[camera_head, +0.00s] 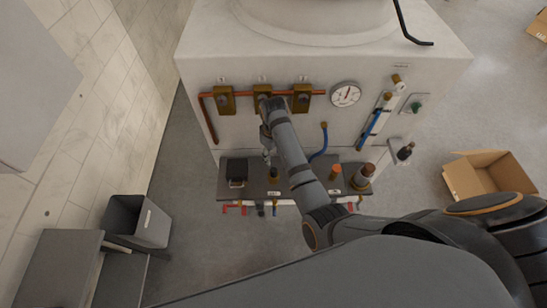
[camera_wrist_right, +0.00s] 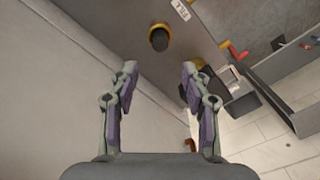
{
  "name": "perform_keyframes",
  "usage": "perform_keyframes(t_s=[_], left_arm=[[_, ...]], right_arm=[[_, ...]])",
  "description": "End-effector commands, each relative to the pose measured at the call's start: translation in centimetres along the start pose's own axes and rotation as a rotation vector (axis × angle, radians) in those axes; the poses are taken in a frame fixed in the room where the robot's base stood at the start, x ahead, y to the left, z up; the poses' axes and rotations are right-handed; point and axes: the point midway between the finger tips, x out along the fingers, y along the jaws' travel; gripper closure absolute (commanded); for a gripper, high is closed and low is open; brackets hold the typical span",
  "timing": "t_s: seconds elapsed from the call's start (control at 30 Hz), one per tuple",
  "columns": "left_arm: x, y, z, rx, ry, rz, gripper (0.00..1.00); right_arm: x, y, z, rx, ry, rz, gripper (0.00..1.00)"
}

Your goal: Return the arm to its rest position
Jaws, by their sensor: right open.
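My right arm reaches from the right across the head view to the front of the white machine (camera_head: 245,75). My right gripper (camera_head: 267,150) points down in front of the machine, above its grey shelf (camera_head: 258,185). In the right wrist view the gripper (camera_wrist_right: 160,76) has its two fingers apart with nothing between them. A dark knob with a yellow collar (camera_wrist_right: 159,38) stands on the shelf beyond the fingertips, apart from them. My left gripper is not in view.
The machine's front carries an orange pipe with brass valves (camera_head: 222,100), a round gauge (camera_head: 345,94) and blue tubes. A black block (camera_head: 237,172) sits on the shelf. A grey bin (camera_head: 138,220) stands at left, an open cardboard box (camera_head: 489,172) at right. Floor between is clear.

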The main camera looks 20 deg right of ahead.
Motion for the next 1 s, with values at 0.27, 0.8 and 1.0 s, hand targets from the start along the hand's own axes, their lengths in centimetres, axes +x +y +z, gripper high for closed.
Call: perform_keyframes(t_s=[0.27, 0.8, 1.0], left_arm=[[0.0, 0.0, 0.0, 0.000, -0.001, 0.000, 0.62], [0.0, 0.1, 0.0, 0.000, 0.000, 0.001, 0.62], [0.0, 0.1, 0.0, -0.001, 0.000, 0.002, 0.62]], right_arm=[[-0.2, 0.0, 0.0, 0.000, 0.000, 0.000, 0.52], [0.9, 1.8, 9.5, 0.224, 0.084, 0.084, 0.52], [-1.1, 1.5, 15.5, 0.337, 0.164, 0.139, 0.52]])
